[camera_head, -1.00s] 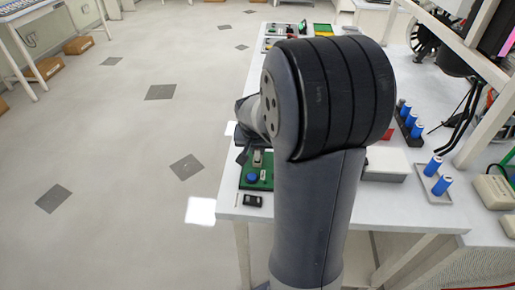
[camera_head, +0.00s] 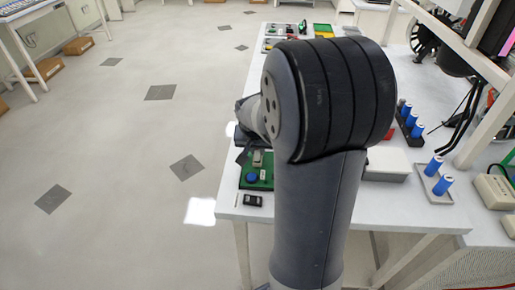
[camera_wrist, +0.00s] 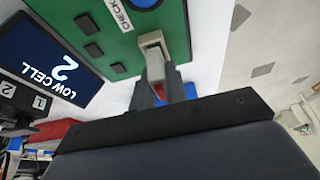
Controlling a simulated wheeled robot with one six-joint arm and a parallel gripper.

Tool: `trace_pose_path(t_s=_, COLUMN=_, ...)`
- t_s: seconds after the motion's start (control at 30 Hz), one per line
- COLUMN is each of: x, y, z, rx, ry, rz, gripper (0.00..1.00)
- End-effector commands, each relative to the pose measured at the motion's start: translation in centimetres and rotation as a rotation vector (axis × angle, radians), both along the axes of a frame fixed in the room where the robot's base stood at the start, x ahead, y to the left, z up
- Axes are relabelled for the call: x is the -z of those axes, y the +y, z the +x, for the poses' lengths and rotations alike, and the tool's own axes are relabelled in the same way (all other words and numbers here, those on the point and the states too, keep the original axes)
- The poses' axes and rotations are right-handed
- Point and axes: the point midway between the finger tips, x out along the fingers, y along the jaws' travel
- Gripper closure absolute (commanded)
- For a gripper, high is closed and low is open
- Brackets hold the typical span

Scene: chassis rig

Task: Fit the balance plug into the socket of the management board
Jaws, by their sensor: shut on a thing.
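The management board is a green panel (camera_wrist: 115,50) at the top of the wrist view; in the head view it (camera_head: 267,178) lies near the table's left edge. Its pale socket (camera_wrist: 152,38) faces my gripper (camera_wrist: 160,84). My gripper is shut on the balance plug (camera_wrist: 156,67), a small pale piece between the dark fingertips. The plug lines up with the socket and appears to meet it; I cannot tell how deep it sits. In the head view my arm hides the gripper.
A display (camera_wrist: 50,58) reads LOW CELL 2. Blue cells (camera_head: 433,165) stand in a grey tray (camera_head: 431,183) on the right of the table. A small black device (camera_head: 252,200) lies by the front edge. A white box (camera_head: 388,166) sits behind my arm.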

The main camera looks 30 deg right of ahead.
Motion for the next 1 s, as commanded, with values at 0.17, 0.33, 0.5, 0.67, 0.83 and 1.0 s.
trace_pose_path(t_s=0.17, x=0.62, y=0.00, z=0.00, rx=0.000, ry=0.000, rz=0.000, gripper=1.00)
trace_pose_path(t_s=0.33, x=1.05, y=0.00, z=-0.01, rx=0.000, ry=0.000, rz=0.000, gripper=1.00)
trace_pose_path(t_s=0.5, x=0.88, y=0.00, z=0.00, rx=0.000, ry=0.000, rz=0.000, gripper=0.72)
trace_pose_path(t_s=0.67, x=0.88, y=0.01, z=-0.01, rx=0.000, ry=0.000, rz=0.000, gripper=0.61)
trace_pose_path(t_s=0.83, x=0.87, y=0.01, z=-0.01, rx=0.000, ry=0.000, rz=0.000, gripper=0.61)
trace_pose_path(t_s=1.0, x=0.07, y=0.17, z=-0.19, rx=0.000, ry=-0.002, rz=0.000, gripper=0.61)
